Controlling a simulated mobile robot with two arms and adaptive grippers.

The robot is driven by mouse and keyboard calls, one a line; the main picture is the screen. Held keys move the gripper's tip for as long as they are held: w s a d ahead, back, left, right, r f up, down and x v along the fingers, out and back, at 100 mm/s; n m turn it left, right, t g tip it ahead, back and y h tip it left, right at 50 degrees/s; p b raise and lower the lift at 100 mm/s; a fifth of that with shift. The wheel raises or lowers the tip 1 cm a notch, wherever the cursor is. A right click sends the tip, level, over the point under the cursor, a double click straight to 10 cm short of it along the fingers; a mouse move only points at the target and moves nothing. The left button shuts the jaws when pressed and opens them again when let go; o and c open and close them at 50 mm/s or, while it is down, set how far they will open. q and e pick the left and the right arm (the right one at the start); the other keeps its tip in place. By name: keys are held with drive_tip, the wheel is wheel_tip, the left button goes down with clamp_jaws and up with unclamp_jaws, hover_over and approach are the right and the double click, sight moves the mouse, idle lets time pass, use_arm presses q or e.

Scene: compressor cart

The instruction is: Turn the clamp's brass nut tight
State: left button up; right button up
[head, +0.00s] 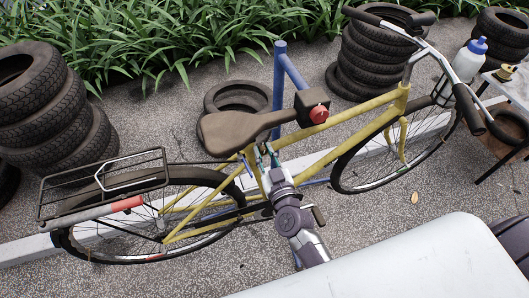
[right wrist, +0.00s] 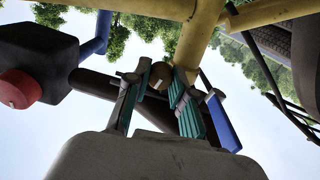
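A small brass nut (right wrist: 160,75) shows in the right wrist view, below the yellow frame tubes. A blue lever (right wrist: 220,120) is to the right of the nut. My right gripper (right wrist: 160,84) has its teal-padded fingers apart, with the nut between or just beyond the tips. I see no clear contact on both sides of the nut. In the head view, my right gripper (head: 267,158) is under the saddle (head: 240,130) of the yellow bicycle (head: 335,150), by the seat tube. The nut is hidden there. My left gripper is not in view.
A blue stand post (head: 279,85) carries a black box (head: 309,103) with a red knob (head: 319,114) close to the saddle. Tyre stacks (head: 370,60) stand behind. A rear rack (head: 105,185) is at left. A pale surface (head: 410,265) fills the lower right.

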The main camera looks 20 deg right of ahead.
clamp_jaws()
drive_tip(key=shift+m, duration=1)
drive_tip(key=m, duration=0.3)
drive_tip(key=shift+m+p, duration=0.3)
drive_tip(key=m, duration=0.2)
drive_tip(key=shift+m, duration=0.4)
drive_tip(key=m, duration=0.4)
drive_tip(key=shift+m+b, duration=0.45)
drive_tip(key=shift+m, duration=1.65)
